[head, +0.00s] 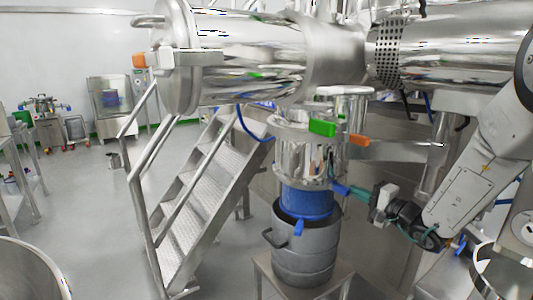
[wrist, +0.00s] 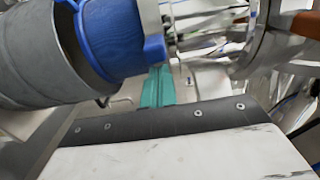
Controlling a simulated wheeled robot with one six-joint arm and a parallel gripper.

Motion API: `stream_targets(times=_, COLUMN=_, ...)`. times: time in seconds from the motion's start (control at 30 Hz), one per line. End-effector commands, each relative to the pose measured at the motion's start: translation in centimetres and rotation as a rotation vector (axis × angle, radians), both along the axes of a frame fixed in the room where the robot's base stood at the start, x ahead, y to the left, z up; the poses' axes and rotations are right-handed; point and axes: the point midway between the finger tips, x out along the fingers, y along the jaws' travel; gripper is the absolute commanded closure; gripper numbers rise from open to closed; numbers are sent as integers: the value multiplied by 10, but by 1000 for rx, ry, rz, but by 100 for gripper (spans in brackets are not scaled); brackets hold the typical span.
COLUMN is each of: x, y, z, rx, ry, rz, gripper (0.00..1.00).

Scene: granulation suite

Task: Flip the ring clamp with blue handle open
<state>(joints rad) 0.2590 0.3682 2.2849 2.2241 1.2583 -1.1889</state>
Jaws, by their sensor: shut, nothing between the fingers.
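The blue handle (head: 340,188) of the ring clamp sticks out to the right, just under the steel vessel outlet and above the blue sleeve (head: 308,203). In the wrist view a blue tab (wrist: 155,48) shows at the sleeve's edge, just beyond my fingers; I take it for this handle. My gripper (head: 354,192) reaches in from the right, with its teal fingers shut and empty. Its tip is at or very near the handle's outer end; I cannot tell whether they touch. The fingers also show in the wrist view (wrist: 158,87). The clamp ring itself is mostly hidden.
A grey drum (head: 305,255) stands below the sleeve on a steel stand (head: 262,270). A green handle (head: 322,128) and an orange handle (head: 359,140) sit above the clamp. Metal stairs (head: 205,190) stand to the left. Open floor (head: 95,200) lies farther left.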

Motion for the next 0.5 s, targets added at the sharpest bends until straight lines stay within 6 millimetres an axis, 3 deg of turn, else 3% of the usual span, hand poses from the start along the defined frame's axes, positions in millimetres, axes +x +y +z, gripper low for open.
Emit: stream_targets(times=0.5, x=-11, y=19, z=0, rx=-1, ry=1, rz=2, gripper=100)
